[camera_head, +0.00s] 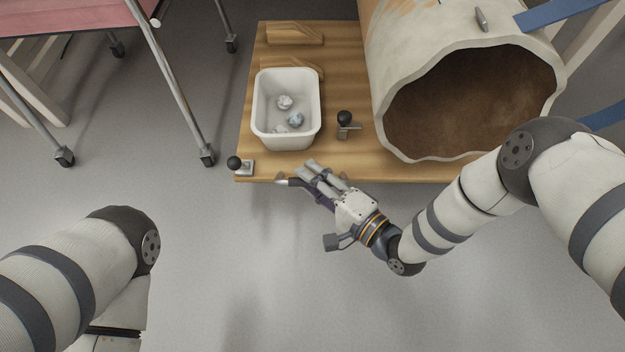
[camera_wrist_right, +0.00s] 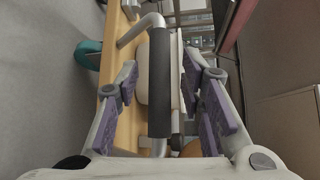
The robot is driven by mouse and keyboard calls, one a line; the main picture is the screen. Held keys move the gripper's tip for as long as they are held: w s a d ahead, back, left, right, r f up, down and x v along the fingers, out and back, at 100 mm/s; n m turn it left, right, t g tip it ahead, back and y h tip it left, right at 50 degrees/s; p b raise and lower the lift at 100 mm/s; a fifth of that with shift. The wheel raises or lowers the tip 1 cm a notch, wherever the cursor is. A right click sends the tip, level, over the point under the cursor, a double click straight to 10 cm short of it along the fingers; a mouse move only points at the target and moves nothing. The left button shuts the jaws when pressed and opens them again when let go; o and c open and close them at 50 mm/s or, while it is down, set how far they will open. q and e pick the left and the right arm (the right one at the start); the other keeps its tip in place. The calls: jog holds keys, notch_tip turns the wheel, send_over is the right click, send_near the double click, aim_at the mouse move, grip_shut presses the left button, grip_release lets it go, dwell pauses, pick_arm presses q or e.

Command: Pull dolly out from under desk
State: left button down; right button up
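A wooden platform (camera_head: 350,65), which I take for the dolly, carries a white bin and a large clay vessel. No desk top shows over it. A bar handle with a black grip (camera_wrist_right: 160,85) and silver ends stands out from its front edge. My right gripper (camera_head: 312,177) is at that front edge, left of the vessel. In the right wrist view its purple-padded fingers (camera_wrist_right: 162,70) are spread either side of the grip, with gaps visible. My left arm shows at the lower left, but its gripper is out of view.
The white bin (camera_head: 258,128) holds a few crumpled pieces. The clay vessel (camera_head: 400,60) lies with its broken mouth forward. Black-knobbed fittings (camera_head: 344,117) sit near the front edge. A pink-topped cart (camera_head: 60,17) on casters stands left. The grey floor (camera_head: 240,260) in front is clear.

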grip_shut()
